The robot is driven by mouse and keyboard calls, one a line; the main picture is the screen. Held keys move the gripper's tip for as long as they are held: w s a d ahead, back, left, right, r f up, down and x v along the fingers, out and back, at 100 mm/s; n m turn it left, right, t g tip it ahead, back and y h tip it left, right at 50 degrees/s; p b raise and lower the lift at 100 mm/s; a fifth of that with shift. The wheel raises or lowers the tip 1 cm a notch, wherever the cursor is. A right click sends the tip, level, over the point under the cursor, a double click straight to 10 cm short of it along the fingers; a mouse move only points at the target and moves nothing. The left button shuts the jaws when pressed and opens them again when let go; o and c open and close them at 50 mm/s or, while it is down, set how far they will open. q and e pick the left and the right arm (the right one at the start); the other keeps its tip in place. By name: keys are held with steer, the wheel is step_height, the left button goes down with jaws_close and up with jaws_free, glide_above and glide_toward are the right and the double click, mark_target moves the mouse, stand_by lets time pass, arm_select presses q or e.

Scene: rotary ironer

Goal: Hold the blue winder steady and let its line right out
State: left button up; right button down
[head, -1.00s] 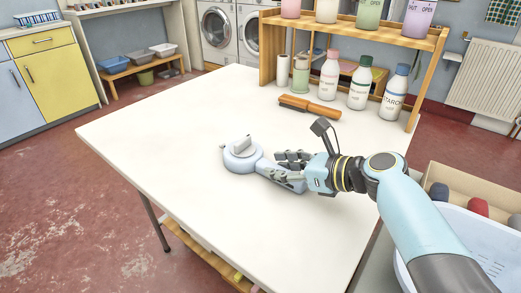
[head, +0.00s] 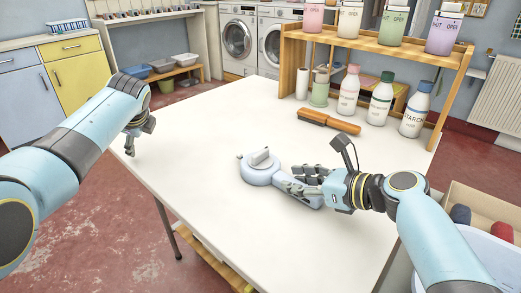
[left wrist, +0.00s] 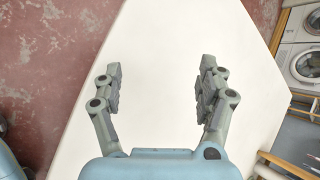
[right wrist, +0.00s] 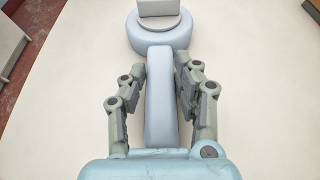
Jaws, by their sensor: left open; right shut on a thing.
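The blue winder (head: 262,172) lies on the white table, a round pale blue body with a grey block on top and a handle towards the right. In the right wrist view its round body (right wrist: 160,38) is at the top and its handle (right wrist: 160,105) runs down between the fingers. My right gripper (head: 300,188) is shut on the handle. My left gripper (head: 135,145) is over the table's left edge, apart from the winder. In the left wrist view its fingers (left wrist: 160,85) are wide apart and empty. I cannot make out the line.
A wooden-handled brush (head: 328,121) lies behind the winder. Several bottles (head: 381,97) stand near a wooden shelf (head: 375,42) at the back. A box (head: 470,190) and a basket are at the right. The table's (head: 210,130) left and middle are clear.

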arm_select(q)
steer(key=d+r+h, duration=0.1)
steer(key=d, duration=0.4)
steer(key=d+r+m+g, duration=0.1)
steer(key=d, duration=0.4)
steer(key=d+r+g+h, duration=0.1)
steer(key=d+r, duration=0.1)
steer(key=d, duration=0.3)
steer(key=shift+w+m+h, duration=0.25)
steer(key=shift+m+h, duration=0.05)
steer(key=shift+m, duration=0.1)
steer(key=s+d+r+m+g+h, duration=0.25)
steer(key=d+r, duration=0.25)
steer(key=d, duration=0.6)
step_height(320, 180, up, 4)
steer(key=m+g, duration=0.2)
glide_above(260, 152)
step_height(260, 152, down, 12)
steer(key=shift+r, duration=0.2)
steer(key=c, duration=1.2)
